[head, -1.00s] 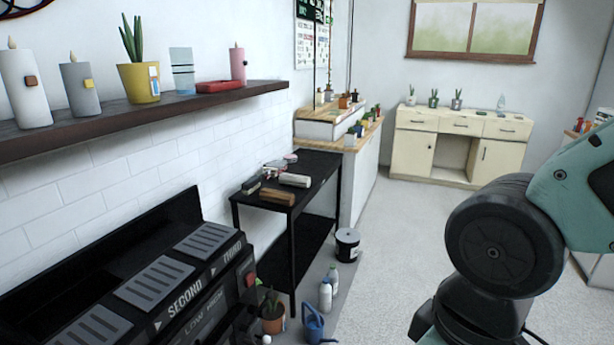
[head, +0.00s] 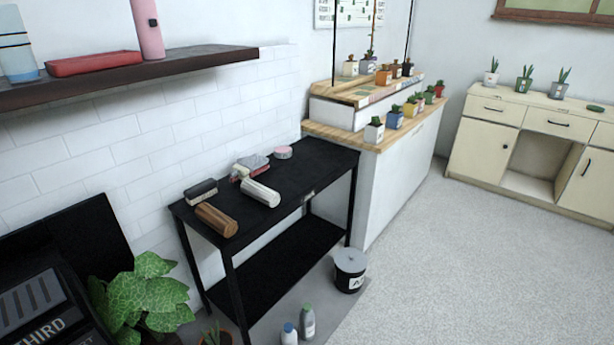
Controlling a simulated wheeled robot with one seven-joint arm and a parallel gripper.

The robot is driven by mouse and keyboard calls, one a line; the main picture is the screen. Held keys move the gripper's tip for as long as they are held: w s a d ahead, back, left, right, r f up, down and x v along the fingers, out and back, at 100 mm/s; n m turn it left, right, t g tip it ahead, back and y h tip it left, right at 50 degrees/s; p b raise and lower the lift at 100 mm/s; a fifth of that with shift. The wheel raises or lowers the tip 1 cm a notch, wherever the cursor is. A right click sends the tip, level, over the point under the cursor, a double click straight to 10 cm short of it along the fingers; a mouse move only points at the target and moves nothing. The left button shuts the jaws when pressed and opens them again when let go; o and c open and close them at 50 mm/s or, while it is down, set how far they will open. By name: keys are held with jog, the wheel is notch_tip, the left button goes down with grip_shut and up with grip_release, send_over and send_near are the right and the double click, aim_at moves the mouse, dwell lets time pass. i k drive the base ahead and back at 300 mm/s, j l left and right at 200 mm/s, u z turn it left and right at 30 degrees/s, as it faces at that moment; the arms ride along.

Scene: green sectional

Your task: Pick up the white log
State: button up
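The white log (head: 261,193) lies on its side on the top of the black table (head: 304,173), near the front edge. A brown log (head: 216,219) lies to its left, close to the table's left end. A dark log-like piece (head: 201,191) lies behind the brown one. My gripper is not in view, and no part of my arm shows now.
A folded stack (head: 251,166) and a small pink round item (head: 283,152) lie behind the white log. A wall shelf (head: 150,66) juts out above left. A leafy plant (head: 140,296), bottles (head: 307,321) and a black bucket (head: 350,270) stand below. Floor at right is clear.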

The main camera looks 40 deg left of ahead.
aim_at(267, 197)
jog(key=i+u, duration=0.2)
jog(key=i, duration=0.6)
jog(key=i+l+u, duration=0.15)
jog(key=i, duration=0.6)
jog(key=i+u, duration=0.2)
jog(key=u, duration=0.2)
jog(key=i+u, duration=0.25)
jog(key=u, duration=0.15)
jog(key=i+u, duration=0.2)
jog(key=u, duration=0.2)
jog(key=i+l+u, duration=0.15)
jog(key=u, duration=0.25)
jog(key=i+u, duration=0.5)
jog(key=u, duration=0.2)
jog(key=i+l+u, duration=0.1)
jog(key=u, duration=0.25)
jog(key=i, duration=0.15)
